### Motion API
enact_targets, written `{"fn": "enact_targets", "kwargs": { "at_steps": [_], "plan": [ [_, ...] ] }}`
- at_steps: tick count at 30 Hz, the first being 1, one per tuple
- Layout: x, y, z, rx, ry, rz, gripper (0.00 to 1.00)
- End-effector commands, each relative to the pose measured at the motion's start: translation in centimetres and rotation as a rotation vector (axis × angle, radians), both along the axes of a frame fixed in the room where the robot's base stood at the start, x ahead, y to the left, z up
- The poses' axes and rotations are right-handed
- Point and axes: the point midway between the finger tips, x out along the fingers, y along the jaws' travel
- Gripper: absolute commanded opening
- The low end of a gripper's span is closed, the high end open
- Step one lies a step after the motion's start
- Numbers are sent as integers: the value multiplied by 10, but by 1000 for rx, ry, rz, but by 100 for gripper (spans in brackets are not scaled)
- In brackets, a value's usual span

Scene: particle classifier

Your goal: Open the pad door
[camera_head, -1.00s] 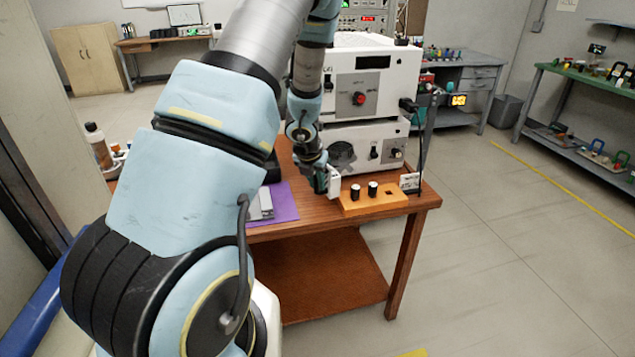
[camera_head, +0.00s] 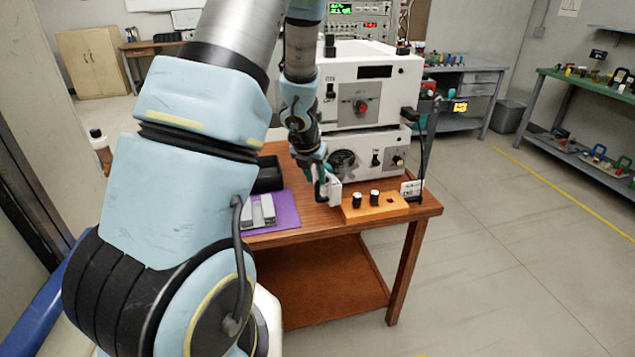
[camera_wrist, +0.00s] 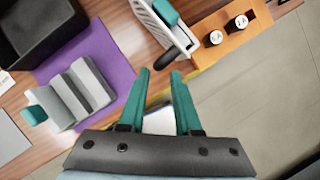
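A grey hinged-looking block (camera_wrist: 75,92) with a small teal tab lies on a purple mat (camera_wrist: 108,48); it also shows in the head view (camera_head: 259,212). I cannot tell for certain which part is the pad door. A white slotted piece (camera_wrist: 152,22) with a teal cap and a black lever stands ahead of my fingertips. My gripper (camera_wrist: 161,77) has its two teal fingers apart, with nothing visible held between them. In the head view my gripper is beside the white piece (camera_head: 333,190), and is partly hidden by it and my wrist.
An orange wooden block (camera_head: 373,207) with two black-sided, white-topped cylinders sits at the table's front right. The white instrument (camera_head: 385,150) stands behind. A black bin (camera_head: 268,172) is behind the mat. The wooden table (camera_head: 290,232) ends just in front.

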Motion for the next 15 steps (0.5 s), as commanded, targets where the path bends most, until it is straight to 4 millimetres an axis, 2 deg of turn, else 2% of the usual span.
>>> {"fn": "enact_targets", "kwargs": {
  "at_steps": [1, 6, 15],
  "plan": [
    [-4, 2, 14, 0, -1, 0, 32],
    [-12, 6, 35, 1, 0, 0, 32],
    [-17, 8, 42, 2, 2, 1, 32]
  ]
}}
